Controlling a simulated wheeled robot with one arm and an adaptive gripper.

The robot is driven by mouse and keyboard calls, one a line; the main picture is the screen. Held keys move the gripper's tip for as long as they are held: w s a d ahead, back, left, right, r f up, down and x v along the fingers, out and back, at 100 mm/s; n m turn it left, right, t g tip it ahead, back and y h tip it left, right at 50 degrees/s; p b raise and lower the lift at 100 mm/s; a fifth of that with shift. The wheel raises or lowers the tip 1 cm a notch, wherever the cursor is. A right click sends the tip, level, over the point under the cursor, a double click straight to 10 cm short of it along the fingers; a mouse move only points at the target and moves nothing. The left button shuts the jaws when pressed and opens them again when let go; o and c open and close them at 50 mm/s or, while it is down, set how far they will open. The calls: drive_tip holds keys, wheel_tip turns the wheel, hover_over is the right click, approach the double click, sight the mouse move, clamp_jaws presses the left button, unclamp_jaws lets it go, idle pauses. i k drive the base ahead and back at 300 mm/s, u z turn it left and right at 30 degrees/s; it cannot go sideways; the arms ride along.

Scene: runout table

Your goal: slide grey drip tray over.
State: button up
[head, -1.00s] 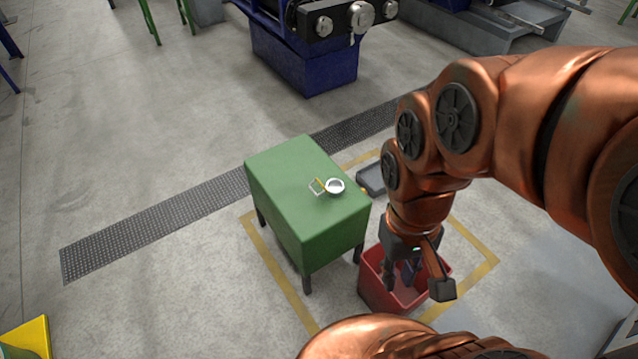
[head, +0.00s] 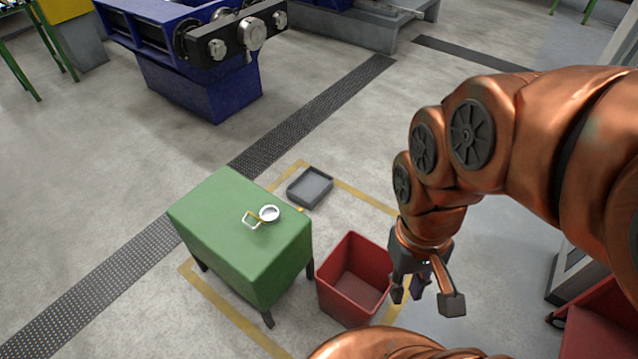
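The grey drip tray (head: 310,187) is a shallow rectangular tray lying on the floor, behind the right end of the green table and inside the yellow floor marking. It looks empty. My gripper (head: 408,290) hangs pointing down at the right edge of the red bin, nearer to me than the tray and well apart from it. Its fingers are spread, with nothing visible between them.
An open red bin (head: 352,280) stands between the table and my gripper. A blue machine (head: 200,85) stands behind. Floor right of the tray is clear.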

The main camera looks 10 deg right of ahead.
sight(310, 186)
drive_tip(key=z, duration=2.55)
drive_tip(key=i, duration=0.8)
drive_tip(key=u, duration=0.95)
drive_tip(key=i, duration=1.7)
drive_tip(key=u, duration=2.25)
drive_tip(key=i, duration=0.1)
drive_tip(key=z, duration=0.1)
